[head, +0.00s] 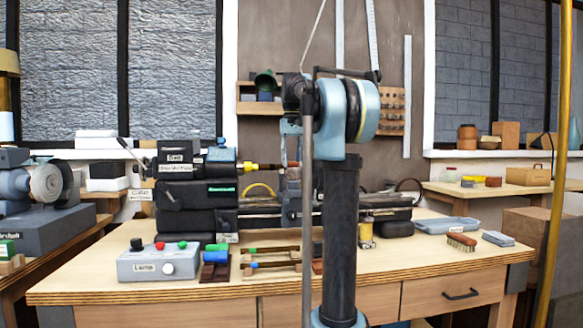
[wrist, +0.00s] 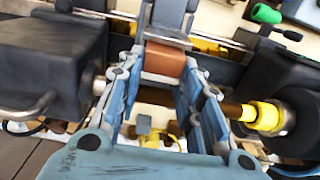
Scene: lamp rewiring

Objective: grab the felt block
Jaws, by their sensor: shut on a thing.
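In the wrist view, my gripper (wrist: 166,66) reaches away from the camera with a blue-grey finger on each side. Its fingertips are closed on an orange-brown block, which I take for the felt block (wrist: 165,60). The block sits between the tips, and its far side is hidden by a grey part beyond it. The gripper is above the lathe. In the head view, my own arm hides most of the gripper, and I cannot make out the held block there.
A dark lathe (head: 195,194) runs along the wooden bench (head: 240,290). A grey lamp control box (head: 158,263) stands front left. A brush (head: 461,241), a folded grey cloth (head: 498,239) and a blue tray (head: 446,225) lie at the right. The front right bench top is clear.

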